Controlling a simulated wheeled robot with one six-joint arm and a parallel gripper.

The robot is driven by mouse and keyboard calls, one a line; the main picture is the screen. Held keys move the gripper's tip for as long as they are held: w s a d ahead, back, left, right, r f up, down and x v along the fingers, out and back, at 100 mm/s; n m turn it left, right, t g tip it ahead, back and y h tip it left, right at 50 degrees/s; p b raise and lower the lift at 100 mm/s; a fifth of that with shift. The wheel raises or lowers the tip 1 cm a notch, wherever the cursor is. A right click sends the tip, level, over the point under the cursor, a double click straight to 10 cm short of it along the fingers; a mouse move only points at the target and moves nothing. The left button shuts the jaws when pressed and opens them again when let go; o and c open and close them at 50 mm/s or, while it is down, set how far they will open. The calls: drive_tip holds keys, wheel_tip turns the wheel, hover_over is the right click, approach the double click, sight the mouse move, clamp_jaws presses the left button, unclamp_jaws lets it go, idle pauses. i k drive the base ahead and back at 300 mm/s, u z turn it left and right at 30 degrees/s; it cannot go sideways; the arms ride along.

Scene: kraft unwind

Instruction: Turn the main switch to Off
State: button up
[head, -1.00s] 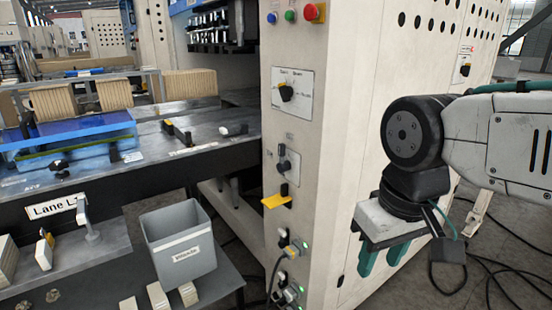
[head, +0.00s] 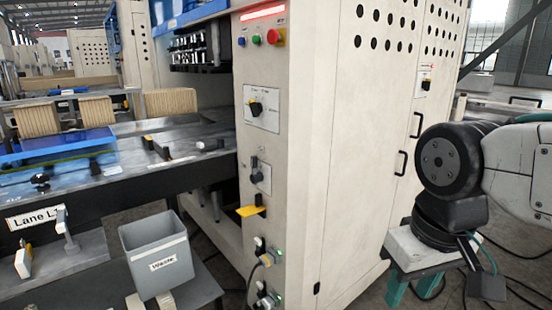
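A black rotary knob (head: 255,107) sits on a white labelled plate on the front of the cream machine cabinet; its lettering is too small to read. A second dark rotary handle (head: 257,171) is on a plate below it. On the cabinet's side face is a small dark switch (head: 427,84) under a red label, further back. I cannot tell from the lettering which one is the main switch. My gripper (head: 411,288) hangs at the lower right, beside the cabinet, fingers pointing down. Its two teal fingers are apart, with nothing seen between them; the tips are partly hidden or near the frame's bottom.
Blue, green and red buttons (head: 257,39) sit under a lit red strip (head: 263,14). A yellow lever (head: 250,211) sticks out below the knobs. A grey waste bin (head: 158,256) stands at left. Black handles (head: 401,163) project from the side face. Cables lie on the floor at right.

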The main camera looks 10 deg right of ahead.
sight(256, 178)
drive_tip(key=u, duration=0.05)
drive_tip(key=i, duration=1.15)
drive_tip(key=u, duration=0.7)
